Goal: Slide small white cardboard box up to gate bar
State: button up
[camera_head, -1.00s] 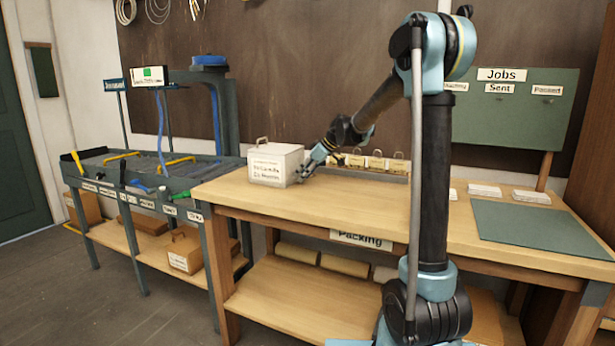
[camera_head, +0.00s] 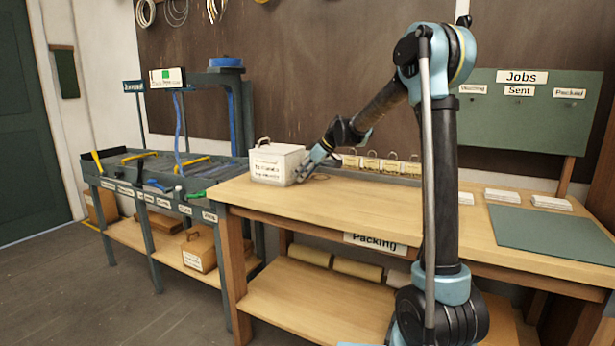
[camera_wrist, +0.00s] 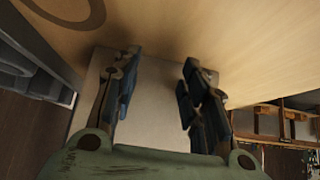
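The small white cardboard box (camera_head: 277,166) stands upright near the left end of the packing bench, with a handle on top and printed lettering on its front. My gripper (camera_head: 312,165) is low over the bench at the box's right side, at or very near its surface. In the wrist view my gripper's fingers (camera_wrist: 160,62) are spread apart, with the pale box face (camera_wrist: 155,100) just beyond them. I cannot tell for sure which part is the gate bar; two yellow bars, a left one (camera_head: 140,157) and a right one (camera_head: 192,161), cross the grey channel table.
The grey channel table (camera_head: 118,178) adjoins the bench's left end. Several small tan boxes (camera_head: 390,168) line the bench's back edge behind my arm. The wooden bench top (camera_head: 400,195) is clear in the middle. A green mat (camera_head: 550,233) and white stacks lie at right.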

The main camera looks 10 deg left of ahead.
jog(key=shift+w+a, duration=0.35)
jog(key=shift+a, duration=0.65)
jog(key=shift+w+a, duration=0.4)
jog(key=shift+a, duration=0.65)
jog(key=shift+w+a, duration=0.35)
jog(key=shift+a, duration=0.75)
jog(key=shift+w+a, duration=0.35)
jog(key=shift+a, duration=0.6)
jog(key=shift+w+a, duration=0.4)
jog(key=shift+a, duration=0.6)
jog(key=shift+w+a, duration=0.35)
jog(key=shift+a, duration=0.6)
